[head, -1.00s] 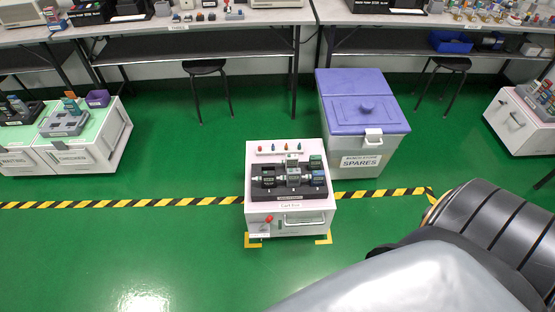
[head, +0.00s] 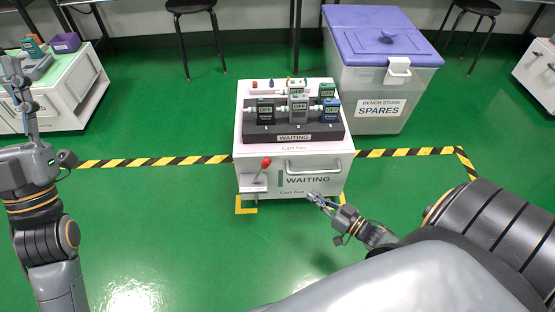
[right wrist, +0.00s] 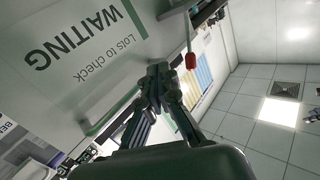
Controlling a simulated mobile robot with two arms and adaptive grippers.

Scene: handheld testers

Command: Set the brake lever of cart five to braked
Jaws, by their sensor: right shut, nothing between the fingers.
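Cart five (head: 245,183) is a white cart labelled "WAITING" and "Cart five" on its front. Its brake lever, with a red knob (head: 266,162), is at the front's upper left, the knob up and leaning right above a small white bracket (head: 252,183). The red knob also shows in the right wrist view (right wrist: 191,61), right of the fingertips and apart from them. My right gripper (head: 314,197) is shut and empty, before the cart's lower right front, below and right of the lever. My left gripper (head: 12,68) is raised at the far left, away from the cart; its finger opening is unclear.
Several handheld testers stand in a dark rack (head: 292,132) on the cart. A bar handle (head: 314,166) crosses the front, right of the lever. A lidded spares bin (head: 376,116) stands behind right. Another cart (head: 75,97) is at left. Green floor is open in front.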

